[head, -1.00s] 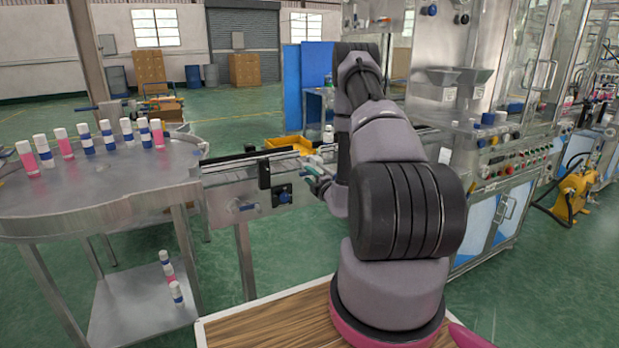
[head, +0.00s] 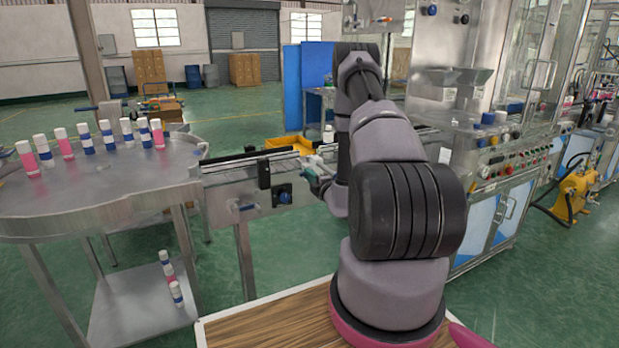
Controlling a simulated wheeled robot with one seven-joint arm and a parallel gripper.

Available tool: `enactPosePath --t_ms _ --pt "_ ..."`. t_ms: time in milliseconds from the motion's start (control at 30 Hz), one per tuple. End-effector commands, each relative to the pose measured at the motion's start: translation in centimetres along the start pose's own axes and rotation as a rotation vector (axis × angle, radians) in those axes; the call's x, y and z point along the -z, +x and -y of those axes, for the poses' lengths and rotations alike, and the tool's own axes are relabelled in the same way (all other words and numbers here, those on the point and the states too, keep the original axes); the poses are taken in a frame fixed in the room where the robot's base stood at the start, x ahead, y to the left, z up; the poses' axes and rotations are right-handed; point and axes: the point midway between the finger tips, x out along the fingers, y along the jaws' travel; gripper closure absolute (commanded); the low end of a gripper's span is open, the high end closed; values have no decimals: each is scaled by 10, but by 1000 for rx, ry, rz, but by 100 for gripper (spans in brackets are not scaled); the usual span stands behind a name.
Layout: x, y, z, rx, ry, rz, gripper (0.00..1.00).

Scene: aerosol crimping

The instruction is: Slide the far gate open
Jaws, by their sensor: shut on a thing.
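My gripper (head: 317,184) is at the right end of the short conveyor (head: 232,188), low beside its side wall and partly behind my own arm. Its jaws are small and dark here, and they are shut on what appears to be the far gate. The gate is mostly hidden by the gripper and arm, so how far it stands open cannot be told. A black upright plate (head: 264,171) stands on the conveyor's near side, left of the gripper. A black rail runs along the conveyor top.
A round steel table (head: 95,195) at left carries several pink, white and blue bottles. A yellow tray (head: 289,144) is behind the conveyor. The steel crimping machine (head: 470,110) stands at right, close to my arm.

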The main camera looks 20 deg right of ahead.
Motion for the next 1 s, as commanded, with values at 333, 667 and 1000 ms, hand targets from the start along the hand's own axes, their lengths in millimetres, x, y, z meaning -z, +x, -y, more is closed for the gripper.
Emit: enactPosePath --t_ms 333,667,1000 --pt "0 0 0 0 0 0 100" --pt "0 -4 0 1 1 0 100" --pt "-1 -62 1 2 1 2 100"
